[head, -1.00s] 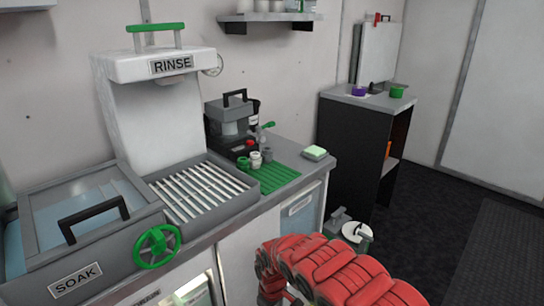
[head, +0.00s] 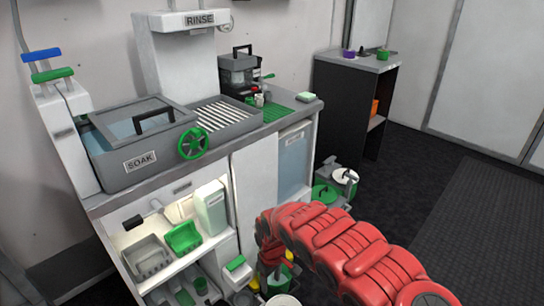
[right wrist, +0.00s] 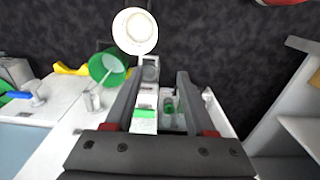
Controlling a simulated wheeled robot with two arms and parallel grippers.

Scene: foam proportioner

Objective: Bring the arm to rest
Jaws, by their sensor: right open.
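My right arm (head: 350,255) is red and reaches in from the lower right of the head view, in front of the counter. Its gripper (head: 274,280) hangs low at the arm's far end, partly hidden there among items near the floor. In the right wrist view the gripper (right wrist: 156,92) has its two dark fingers spread, with nothing held between them. Beyond the fingers lie a white unit and small green items, apparently farther off. My left gripper is in neither view.
The counter holds a soak basin (head: 140,140), a rinse station (head: 185,60) and a green wheel (head: 194,143). An open lit shelf (head: 150,225) holds trays and a white container. A green bucket (right wrist: 108,66) and white-topped bucket (right wrist: 135,30) stand near the gripper. Dark floor (head: 410,190) is clear at right.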

